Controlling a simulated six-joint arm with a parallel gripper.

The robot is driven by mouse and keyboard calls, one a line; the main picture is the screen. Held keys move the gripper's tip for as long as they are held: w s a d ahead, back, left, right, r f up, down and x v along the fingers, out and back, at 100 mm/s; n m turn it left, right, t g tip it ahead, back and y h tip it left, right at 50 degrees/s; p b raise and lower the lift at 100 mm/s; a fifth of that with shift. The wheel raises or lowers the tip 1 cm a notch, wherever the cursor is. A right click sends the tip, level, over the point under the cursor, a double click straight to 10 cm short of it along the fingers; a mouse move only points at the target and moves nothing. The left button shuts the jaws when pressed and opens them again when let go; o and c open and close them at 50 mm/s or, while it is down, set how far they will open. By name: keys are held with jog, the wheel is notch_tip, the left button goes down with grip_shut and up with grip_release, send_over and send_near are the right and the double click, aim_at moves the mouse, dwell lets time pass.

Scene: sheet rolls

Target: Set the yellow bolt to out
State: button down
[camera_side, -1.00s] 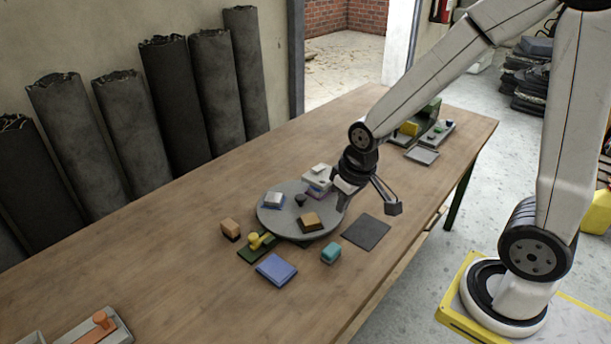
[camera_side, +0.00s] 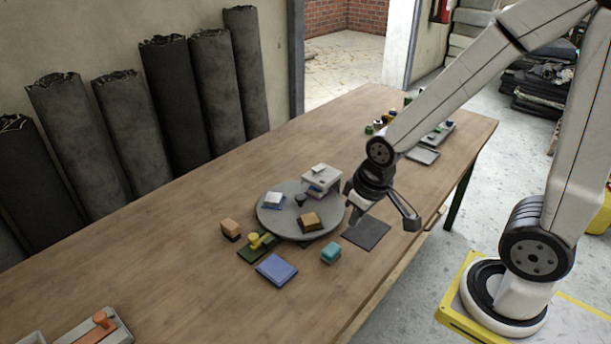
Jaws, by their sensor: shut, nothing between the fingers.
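The yellow bolt (camera_side: 255,240) sits on a small dark green base (camera_side: 247,256) on the table, at the lower left edge of the round grey turntable. Its yellow knob stands up from the base; whether it is in or out is too small to tell. My gripper (camera_side: 355,222) is shut and empty. It hangs just right of the turntable, near the dark square mat, well apart from the bolt.
The turntable (camera_side: 275,222) carries several small blocks and a white stand (camera_side: 322,178). A dark mat (camera_side: 372,236) lies right. The table's left part is mostly clear.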

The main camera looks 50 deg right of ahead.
dwell(0.4)
jog(key=c, duration=0.7)
grip_release()
jog(key=shift+w, duration=0.15)
jog(key=o, duration=0.4)
jog(key=shift+w, duration=0.25)
jog(key=w+m, duration=0.1)
jog(key=w, duration=0.3)
jog(key=w+a+f+m, duration=0.1)
jog(key=w, duration=0.4)
jog(key=w+f+m+g, duration=0.1)
jog(key=w+m, duration=0.1)
jog(key=w, duration=0.3)
jog(key=shift+a+f, duration=0.2)
jog(key=shift+a, duration=0.05)
jog(key=m+g, duration=0.1)
jog(key=m, duration=0.4)
send_near(253, 236)
jog(key=shift+d+f, duration=0.15)
jog(key=shift+f, duration=0.05)
jog(key=shift+w+f+g, duration=0.3)
jog(key=shift+f, duration=0.15)
jog(key=shift+f, duration=0.15)
jog(key=shift+f, duration=3.75)
